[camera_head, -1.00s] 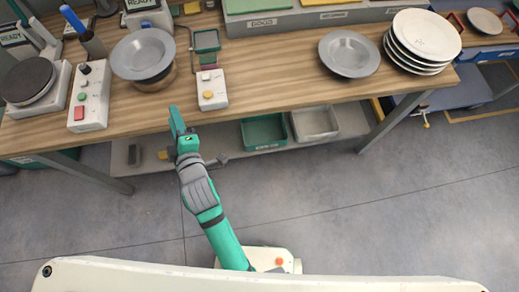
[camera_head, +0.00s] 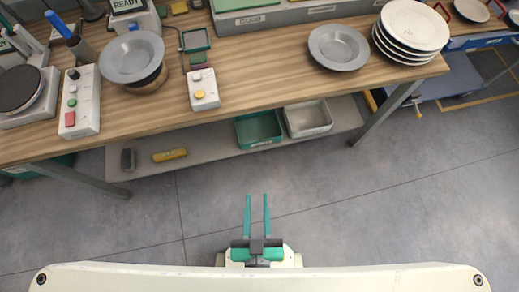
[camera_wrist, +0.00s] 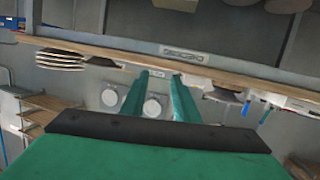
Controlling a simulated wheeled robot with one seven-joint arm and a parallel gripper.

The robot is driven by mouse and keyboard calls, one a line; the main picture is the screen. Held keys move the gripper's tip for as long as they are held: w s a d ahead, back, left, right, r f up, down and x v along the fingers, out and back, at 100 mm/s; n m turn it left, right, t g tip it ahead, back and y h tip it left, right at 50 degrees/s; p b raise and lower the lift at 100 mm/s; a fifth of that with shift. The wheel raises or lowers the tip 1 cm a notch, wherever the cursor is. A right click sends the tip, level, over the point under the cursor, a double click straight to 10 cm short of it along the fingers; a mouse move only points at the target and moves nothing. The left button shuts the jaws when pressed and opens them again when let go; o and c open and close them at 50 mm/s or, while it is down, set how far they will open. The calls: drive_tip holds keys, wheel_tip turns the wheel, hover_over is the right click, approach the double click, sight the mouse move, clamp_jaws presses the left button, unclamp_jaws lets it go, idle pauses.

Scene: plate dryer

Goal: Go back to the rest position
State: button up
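My gripper (camera_head: 257,215) is drawn in close to my body, in front of the table and above the floor. Its two green fingers point toward the table and stand apart, with nothing between them. In the wrist view my gripper (camera_wrist: 158,92) also shows two parted fingers, with the table edge (camera_wrist: 120,46) across the top of the picture. A grey plate (camera_head: 138,55) sits on a dark round base at the table's left. Another grey plate (camera_head: 339,46) lies on the right part, beside a stack of white plates (camera_head: 412,28).
The wooden table (camera_head: 270,80) carries a button box (camera_head: 203,89), a control box (camera_head: 79,103) and a hotplate (camera_head: 22,90). Its lower shelf holds a green bin (camera_head: 259,129) and a grey bin (camera_head: 308,118). The floor between my body and the table is clear.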

drive_tip(key=shift+s+d+r+m, duration=0.2)
drive_tip(key=shift+s+d+m, duration=0.2)
drive_tip(key=shift+s, duration=0.25)
